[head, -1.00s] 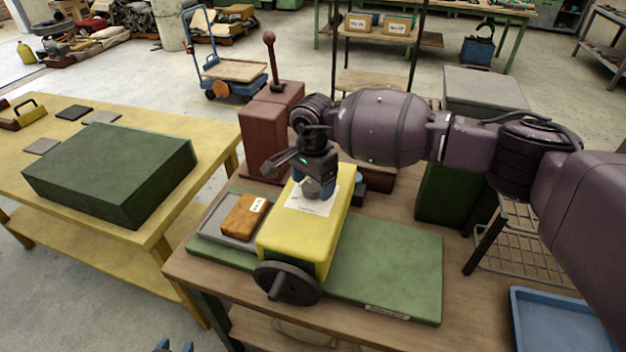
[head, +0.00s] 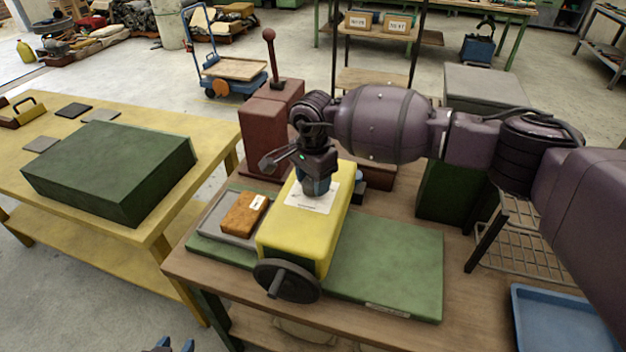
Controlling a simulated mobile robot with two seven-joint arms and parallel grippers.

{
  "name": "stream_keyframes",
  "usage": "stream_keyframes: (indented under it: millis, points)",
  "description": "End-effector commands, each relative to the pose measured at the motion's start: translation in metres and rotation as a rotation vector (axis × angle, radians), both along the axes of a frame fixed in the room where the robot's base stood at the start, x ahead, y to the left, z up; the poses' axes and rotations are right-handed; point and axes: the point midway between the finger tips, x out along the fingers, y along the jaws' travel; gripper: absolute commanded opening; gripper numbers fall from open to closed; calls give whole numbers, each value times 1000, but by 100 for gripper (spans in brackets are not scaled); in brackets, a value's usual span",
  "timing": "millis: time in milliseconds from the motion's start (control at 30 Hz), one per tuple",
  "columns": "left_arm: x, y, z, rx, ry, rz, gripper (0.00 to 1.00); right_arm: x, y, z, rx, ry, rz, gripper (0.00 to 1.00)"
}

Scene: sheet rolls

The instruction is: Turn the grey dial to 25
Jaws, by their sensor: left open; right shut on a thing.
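The yellow machine block (head: 289,237) stands on a green base plate, with a white label plate (head: 325,203) on its top. My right gripper (head: 316,190) comes down from above onto that label plate and is shut on the grey dial. Its fingers hide the dial almost wholly, and I cannot read the dial's setting or the marks. My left gripper (head: 169,346) shows only as blue fingertips at the bottom edge, open and apart from the machine.
A black handwheel (head: 287,281) is on the block's front. A brown packet (head: 244,212) lies in a grey tray left of the block. A red lever box (head: 266,130) stands behind. The green plate's right part (head: 390,265) is clear. A blue tray (head: 560,320) is lower right.

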Motion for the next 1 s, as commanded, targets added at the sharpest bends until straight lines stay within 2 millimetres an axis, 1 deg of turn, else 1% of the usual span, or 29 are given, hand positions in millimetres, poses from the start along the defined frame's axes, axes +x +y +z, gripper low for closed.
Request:
stream_keyframes:
  millis: [267, 500, 1000]
  points:
    - [4, -1, -13, 0, -6, -2, 43, 1, -1, -2, -2, -1, -200, 26]
    - [4, -1, -22, 0, -6, -3, 43, 0, -1, -1, -1, -2, -429, 26]
    - [-2, 0, -31, 0, 5, 0, 43, 0, -1, 2, -1, -3, -904, 26]
